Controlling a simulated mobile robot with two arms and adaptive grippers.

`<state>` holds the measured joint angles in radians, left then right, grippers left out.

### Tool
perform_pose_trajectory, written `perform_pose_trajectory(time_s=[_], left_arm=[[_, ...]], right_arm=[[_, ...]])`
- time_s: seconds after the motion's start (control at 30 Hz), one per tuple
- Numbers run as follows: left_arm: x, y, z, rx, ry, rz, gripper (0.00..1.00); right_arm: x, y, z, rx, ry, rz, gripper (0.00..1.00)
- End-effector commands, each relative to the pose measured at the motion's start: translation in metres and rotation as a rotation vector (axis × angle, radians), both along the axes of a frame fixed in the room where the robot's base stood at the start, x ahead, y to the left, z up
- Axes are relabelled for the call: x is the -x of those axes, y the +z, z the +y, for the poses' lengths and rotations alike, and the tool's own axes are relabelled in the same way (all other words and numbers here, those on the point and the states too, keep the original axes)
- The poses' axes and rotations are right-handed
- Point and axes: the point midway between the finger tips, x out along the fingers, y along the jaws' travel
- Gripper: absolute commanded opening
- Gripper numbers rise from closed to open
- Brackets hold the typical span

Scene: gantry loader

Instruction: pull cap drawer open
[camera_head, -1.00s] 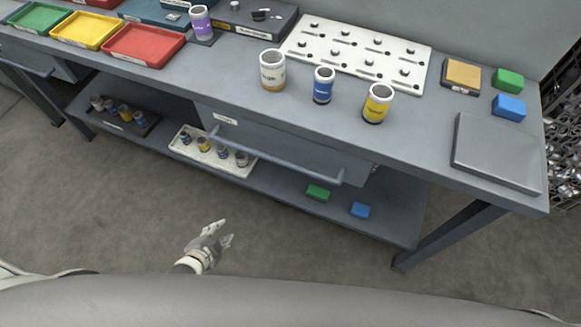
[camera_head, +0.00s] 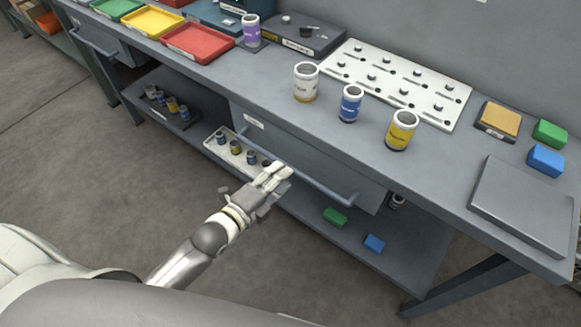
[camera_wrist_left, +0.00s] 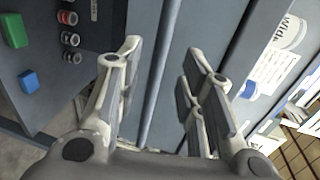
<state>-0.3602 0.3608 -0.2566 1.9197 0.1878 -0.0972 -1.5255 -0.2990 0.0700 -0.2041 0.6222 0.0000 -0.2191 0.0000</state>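The grey cap drawer (camera_head: 300,158) sits under the bench top and looks closed. Its front has a small white label (camera_head: 254,121) and a long blue-grey bar handle (camera_head: 328,190). My left gripper (camera_head: 278,172) is at the middle of the handle and hides part of it. In the left wrist view, my left gripper (camera_wrist_left: 162,68) is open, its fingers apart. The bar handle (camera_wrist_left: 158,85) runs between the fingers in the picture. I cannot tell whether it touches them. My right gripper is not in view.
The bench top holds a white can (camera_head: 306,82), a blue can (camera_head: 350,104), a yellow can (camera_head: 402,131) and a white pegboard (camera_head: 447,101). The lower shelf (camera_head: 405,262) carries a white tray (camera_head: 213,147) with small cans, a green block (camera_head: 334,217) and a blue block (camera_head: 374,243).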

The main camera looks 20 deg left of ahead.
Motion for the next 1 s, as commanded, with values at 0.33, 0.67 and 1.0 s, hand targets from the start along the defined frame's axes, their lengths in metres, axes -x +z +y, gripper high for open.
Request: perform_pose_trajectory(time_s=[0.33, 0.67, 1.0], left_arm=[[-0.043, -0.01, -0.016, 0.002, 0.0, 0.001, 0.35], [-0.047, -0.011, -0.017, 0.001, 0.0, 0.001, 0.35], [-0.047, -0.011, -0.017, 0.001, 0.0, 0.001, 0.0]], right_arm=[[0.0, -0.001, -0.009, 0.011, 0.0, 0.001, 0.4], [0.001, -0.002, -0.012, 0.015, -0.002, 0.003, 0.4], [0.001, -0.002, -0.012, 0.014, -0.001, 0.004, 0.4]])
